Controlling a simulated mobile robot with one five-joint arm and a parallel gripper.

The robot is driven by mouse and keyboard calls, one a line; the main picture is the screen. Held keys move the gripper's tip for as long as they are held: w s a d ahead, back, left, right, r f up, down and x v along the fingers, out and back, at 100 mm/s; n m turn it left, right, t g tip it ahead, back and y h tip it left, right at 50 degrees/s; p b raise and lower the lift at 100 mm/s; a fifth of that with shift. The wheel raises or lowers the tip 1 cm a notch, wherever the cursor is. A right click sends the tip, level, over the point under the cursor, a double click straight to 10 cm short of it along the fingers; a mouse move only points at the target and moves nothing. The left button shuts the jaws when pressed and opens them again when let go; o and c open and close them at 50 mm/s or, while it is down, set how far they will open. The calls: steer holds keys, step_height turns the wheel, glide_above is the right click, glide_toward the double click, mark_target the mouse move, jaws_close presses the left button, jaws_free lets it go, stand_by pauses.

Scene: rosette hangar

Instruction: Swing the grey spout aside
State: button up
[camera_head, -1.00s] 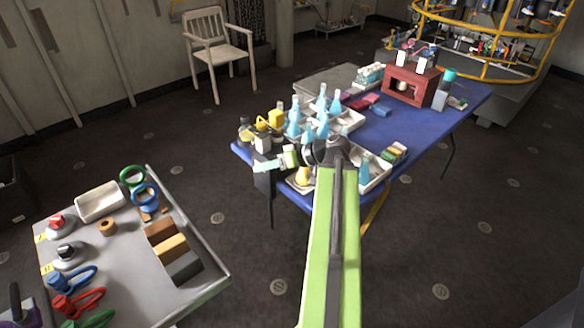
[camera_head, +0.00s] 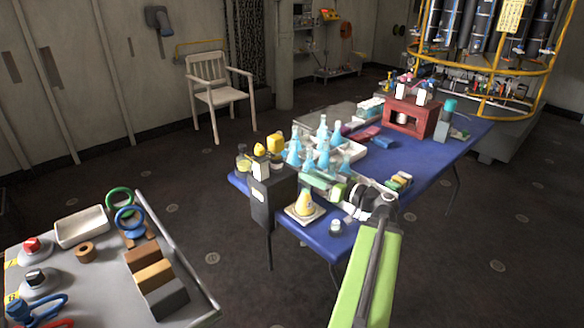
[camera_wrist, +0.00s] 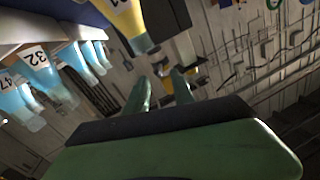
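A dark upright box (camera_head: 272,194) stands at the near left corner of the blue table (camera_head: 430,160). I cannot pick out the grey spout for sure; it may be part of this box or hidden by it. A yellow flask (camera_head: 305,203) stands on a pale square plate (camera_head: 303,215) just right of the box. My gripper (camera_head: 318,184) is above the table, behind the flask, with its green fingers pointing left toward the box. In the wrist view its fingers (camera_wrist: 161,78) are apart with nothing between them. The yellow flask also shows there (camera_wrist: 126,20), upside down.
Blue flasks (camera_head: 323,140) stand in a pale tray close behind my gripper. Small yellow-topped bottles (camera_head: 258,158) stand behind the box. A grey bench (camera_head: 90,285) with blocks and rings is at the front left. Open floor lies between the bench and the table.

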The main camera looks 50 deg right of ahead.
steer(key=w, duration=0.5)
steer(key=w+a, duration=0.1)
steer(key=w, duration=0.2)
steer(key=shift+w, duration=0.3)
jaws_close()
stand_by(0.9)
